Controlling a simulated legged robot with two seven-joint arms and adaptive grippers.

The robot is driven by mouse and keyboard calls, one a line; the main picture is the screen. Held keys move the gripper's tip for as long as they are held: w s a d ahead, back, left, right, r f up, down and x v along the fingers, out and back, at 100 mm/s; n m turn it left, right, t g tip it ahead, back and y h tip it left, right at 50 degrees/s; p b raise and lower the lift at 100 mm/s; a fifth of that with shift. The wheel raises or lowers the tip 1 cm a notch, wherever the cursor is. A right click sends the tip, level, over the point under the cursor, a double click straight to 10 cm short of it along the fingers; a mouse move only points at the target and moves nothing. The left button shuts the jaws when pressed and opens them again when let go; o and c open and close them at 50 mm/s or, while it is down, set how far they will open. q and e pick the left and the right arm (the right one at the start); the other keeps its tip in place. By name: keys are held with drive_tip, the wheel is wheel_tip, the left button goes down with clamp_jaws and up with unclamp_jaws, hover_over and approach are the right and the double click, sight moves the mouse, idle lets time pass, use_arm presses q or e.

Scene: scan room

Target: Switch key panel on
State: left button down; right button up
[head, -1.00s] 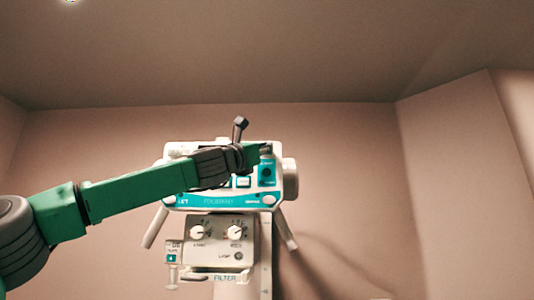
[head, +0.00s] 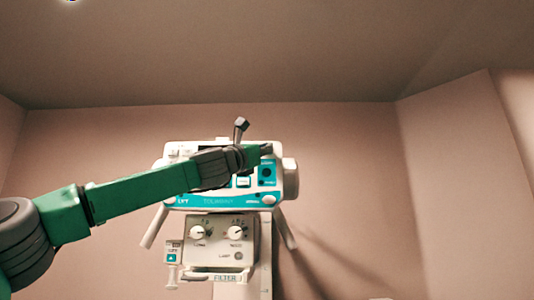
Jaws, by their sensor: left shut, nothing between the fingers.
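The key panel is a small teal patch (head: 267,172) with a dark round switch, at the right part of the white and teal machine head (head: 290,180) in the head view. My left gripper (head: 266,150) is shut and empty. Its tip is at the upper edge of the teal patch, in front of the machine. I cannot tell whether it touches the panel. My left arm and wrist hide much of the left and middle of the machine's front. My right gripper is not in view.
Below the machine head is a lower box with two white knobs (head: 197,233). A handle bar (head: 215,278) runs under it, on a pale column (head: 256,285). Angled handles stick out on both sides. The plain walls (head: 350,170) around it leave free room.

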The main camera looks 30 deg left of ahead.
use_arm(q)
drive_tip(key=shift+w, duration=0.1)
idle(0.5)
drive_tip(key=shift+s+d+b, duration=0.35)
drive_tip(key=shift+s, duration=0.35)
drive_tip(key=s+d, duration=0.1)
drive_tip(key=s+b, duration=0.1)
drive_tip(key=s+d, duration=0.1)
drive_tip(key=s, duration=0.1)
drive_tip(key=shift+s+d+b, duration=0.1)
drive_tip(key=shift+d+b, duration=0.25)
drive_tip(key=shift+f, duration=0.1)
idle(0.6)
